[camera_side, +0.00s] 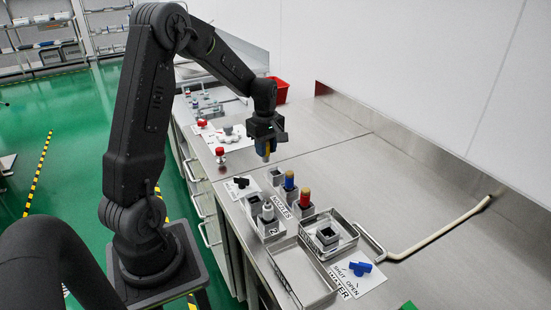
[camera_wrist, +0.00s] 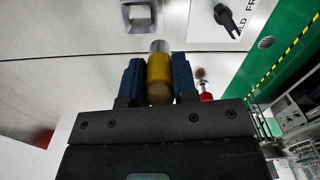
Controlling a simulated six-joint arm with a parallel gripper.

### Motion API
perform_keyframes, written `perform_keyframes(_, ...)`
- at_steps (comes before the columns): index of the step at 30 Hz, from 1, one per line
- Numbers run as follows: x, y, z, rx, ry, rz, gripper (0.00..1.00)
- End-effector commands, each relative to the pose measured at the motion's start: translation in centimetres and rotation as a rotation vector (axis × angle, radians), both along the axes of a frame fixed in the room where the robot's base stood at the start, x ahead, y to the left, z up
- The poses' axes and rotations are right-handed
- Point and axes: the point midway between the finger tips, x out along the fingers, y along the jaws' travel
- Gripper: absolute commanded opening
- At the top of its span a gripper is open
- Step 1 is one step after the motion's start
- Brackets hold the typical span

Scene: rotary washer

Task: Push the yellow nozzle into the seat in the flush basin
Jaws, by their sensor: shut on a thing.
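The yellow nozzle (camera_wrist: 159,68) stands between my gripper's two blue fingers in the wrist view, its grey metal end pointing away from my wrist. My gripper (camera_side: 264,145) is shut on it and holds it in the air above the bench; in the side view the nozzle's lower end (camera_side: 266,156) shows small below the fingers. The flush basin (camera_side: 347,247) is a shallow metal tray on the bench, lower right of my gripper. The seat (camera_side: 327,235) is a grey block with a square dark opening inside it. The nozzle is well apart from the seat.
An empty tray (camera_side: 302,276), blue valve handle (camera_side: 360,268) and bent pipe (camera_side: 440,228) are near the basin.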

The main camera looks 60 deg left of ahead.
Motion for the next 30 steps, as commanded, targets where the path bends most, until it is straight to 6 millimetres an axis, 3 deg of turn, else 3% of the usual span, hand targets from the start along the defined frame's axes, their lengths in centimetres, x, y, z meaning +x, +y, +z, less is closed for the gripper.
perform_keyframes(9, -5.4, 3.7, 4.0, 0.001, -0.003, 0.004, 0.02)
perform_keyframes(13, -6.5, 4.4, 4.8, 0.001, -0.002, 0.001, 0.02)
perform_keyframes(17, -6.3, 3.9, 5.1, 0.0, -0.001, -0.052, 0.02)
perform_keyframes(20, -4.8, 1.9, 5.0, -0.001, -0.001, -0.17, 0.02)
perform_keyframes(23, -2.5, -1.5, 4.8, -0.002, -0.001, -0.35, 0.02)
perform_keyframes(30, 1.9, -12.1, 4.1, -0.002, -0.002, -0.856, 0.02)
